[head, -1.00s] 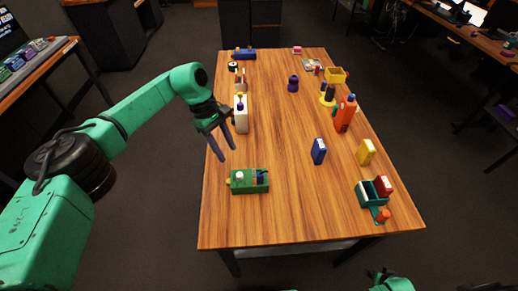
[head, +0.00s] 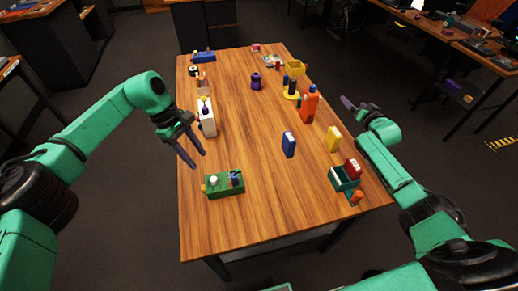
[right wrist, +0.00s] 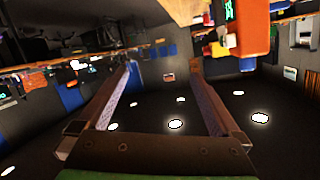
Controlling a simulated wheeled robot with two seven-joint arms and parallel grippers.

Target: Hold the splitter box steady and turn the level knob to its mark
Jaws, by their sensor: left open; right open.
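The splitter box is most likely the green box (head: 226,187) at the near left of the table. A round white knob (head: 213,180) and small dark blue parts show on its top; the knob's mark is too small to make out. My left gripper (head: 199,160) is open and empty, above and behind the box near the table's left edge, apart from it. My right gripper (head: 356,103) is open, off the table's right side and far from the box. In the right wrist view, its open fingers (right wrist: 160,68) have nothing between them.
A blue box (head: 289,145) and a yellow box (head: 333,139) stand right of centre. A green tray (head: 344,182) with a red item is at the near right. An orange bottle (head: 308,105) and a white container (head: 207,118) stand farther back. The table's near middle is clear.

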